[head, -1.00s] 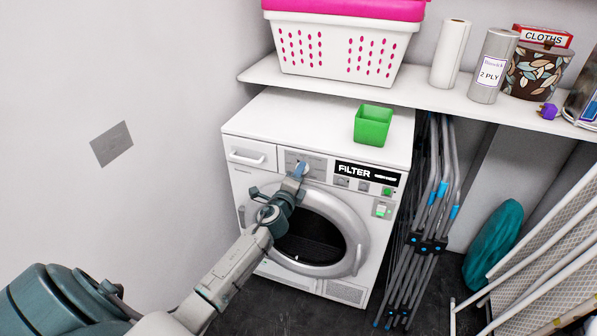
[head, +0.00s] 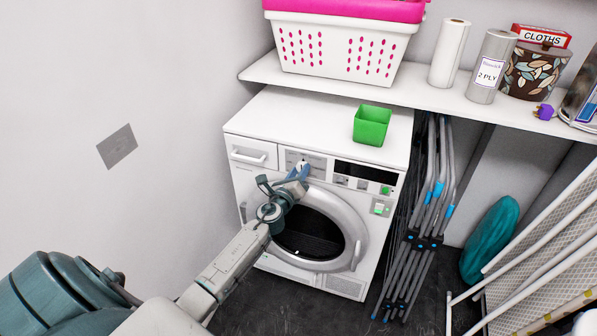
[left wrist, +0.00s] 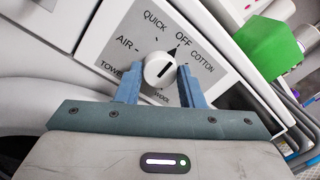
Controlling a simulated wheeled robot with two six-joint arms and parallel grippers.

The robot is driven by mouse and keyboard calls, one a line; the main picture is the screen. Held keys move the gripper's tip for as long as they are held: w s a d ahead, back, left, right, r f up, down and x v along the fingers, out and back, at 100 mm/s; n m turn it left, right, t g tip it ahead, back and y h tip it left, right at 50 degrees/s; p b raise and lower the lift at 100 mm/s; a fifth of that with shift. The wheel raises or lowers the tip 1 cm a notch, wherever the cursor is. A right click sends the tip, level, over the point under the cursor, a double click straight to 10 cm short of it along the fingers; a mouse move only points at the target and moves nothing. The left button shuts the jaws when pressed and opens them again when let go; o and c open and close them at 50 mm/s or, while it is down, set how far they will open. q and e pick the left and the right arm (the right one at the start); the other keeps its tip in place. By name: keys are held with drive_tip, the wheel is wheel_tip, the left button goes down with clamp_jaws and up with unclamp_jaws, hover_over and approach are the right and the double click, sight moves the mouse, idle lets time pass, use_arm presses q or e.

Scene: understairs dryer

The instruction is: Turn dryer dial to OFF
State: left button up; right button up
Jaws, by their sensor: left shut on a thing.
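The dryer (head: 235,190) stands against the back wall. Its round white dial (left wrist: 159,69) sits on a grey panel with labels including AIR, QUICK, OFF and COTTON. The dial's dark line slants up and right, roughly toward the OFF label (left wrist: 183,40). My left gripper (left wrist: 160,84) has its blue fingers on either side of the dial and is shut on it. In the head view, the left gripper (head: 301,172) reaches the panel from below and partly covers it. The display (head: 365,174) is dark. My right gripper is not in view.
A green open box (head: 372,126) stands on the dryer top. A shelf (head: 330,84) above holds a white and pink basket (head: 340,48) and paper rolls. A folded grey rack (head: 430,210) stands close on the right. The floor in front is dark.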

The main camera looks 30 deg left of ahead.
use_arm(q)
drive_tip(key=shift+f, duration=0.1)
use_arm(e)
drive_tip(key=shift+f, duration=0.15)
use_arm(q)
drive_tip(key=o, duration=1)
drive_tip(key=v, duration=1)
drive_tip(key=shift+s+d+b, duration=0.1)
drive_tip(key=shift+s+b, duration=0.25)
drive_tip(key=shift+s, duration=0.05)
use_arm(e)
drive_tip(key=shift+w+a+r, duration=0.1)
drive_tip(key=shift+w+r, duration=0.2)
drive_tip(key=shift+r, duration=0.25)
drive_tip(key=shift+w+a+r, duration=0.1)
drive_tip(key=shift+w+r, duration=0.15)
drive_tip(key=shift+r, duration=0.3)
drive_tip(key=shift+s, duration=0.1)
